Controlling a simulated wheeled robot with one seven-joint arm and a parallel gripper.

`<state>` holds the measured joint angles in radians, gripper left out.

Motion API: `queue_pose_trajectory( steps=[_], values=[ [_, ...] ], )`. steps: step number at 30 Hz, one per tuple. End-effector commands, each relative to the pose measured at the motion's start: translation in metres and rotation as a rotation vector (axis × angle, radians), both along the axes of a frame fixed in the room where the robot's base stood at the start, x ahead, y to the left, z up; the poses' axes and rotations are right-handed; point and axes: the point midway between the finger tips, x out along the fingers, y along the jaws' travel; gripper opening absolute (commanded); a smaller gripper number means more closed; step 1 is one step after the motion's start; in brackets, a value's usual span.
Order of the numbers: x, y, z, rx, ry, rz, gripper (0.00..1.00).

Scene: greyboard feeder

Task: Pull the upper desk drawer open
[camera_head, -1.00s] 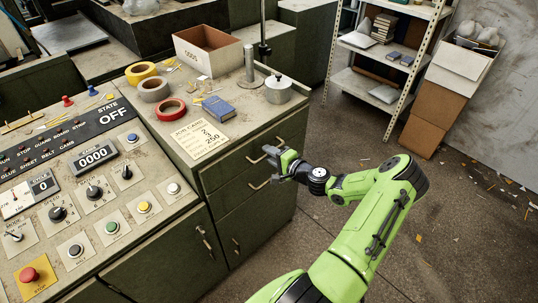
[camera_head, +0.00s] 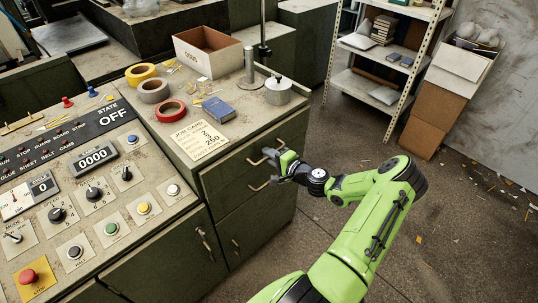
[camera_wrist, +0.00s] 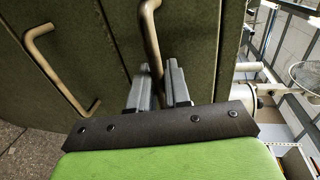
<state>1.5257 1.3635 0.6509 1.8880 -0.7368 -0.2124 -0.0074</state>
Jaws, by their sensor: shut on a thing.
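The green desk has an upper drawer (camera_head: 222,176) with a brass bar handle, and a lower drawer with a similar handle (camera_head: 259,185). My gripper (camera_head: 272,160) is at the upper drawer's front, at the right part of its handle. In the wrist view my gripper (camera_wrist: 157,88) has its two grey fingers on either side of the upper handle (camera_wrist: 150,35), shut on it. The other handle (camera_wrist: 55,70) stands free at the left there. The upper drawer's front looks flush with the desk; the fingers hide part of the handle.
The desk top holds tape rolls (camera_head: 171,110), a blue box (camera_head: 219,109), a job card (camera_head: 201,139) and a metal pot (camera_head: 278,92). A control panel (camera_head: 90,190) stands at the left. The floor (camera_head: 350,135) right of the desk is mostly clear, with scattered scraps.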

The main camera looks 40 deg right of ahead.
Motion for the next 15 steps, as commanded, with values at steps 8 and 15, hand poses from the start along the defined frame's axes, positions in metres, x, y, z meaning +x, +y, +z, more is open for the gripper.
queue_pose_trajectory(
  steps=[8,15],
  values=[
    [-0.046,-0.002,-0.002,0.002,0.006,-0.004,0.0],
    [-0.111,-0.004,-0.002,0.004,0.006,-0.006,0.0]
  ],
)
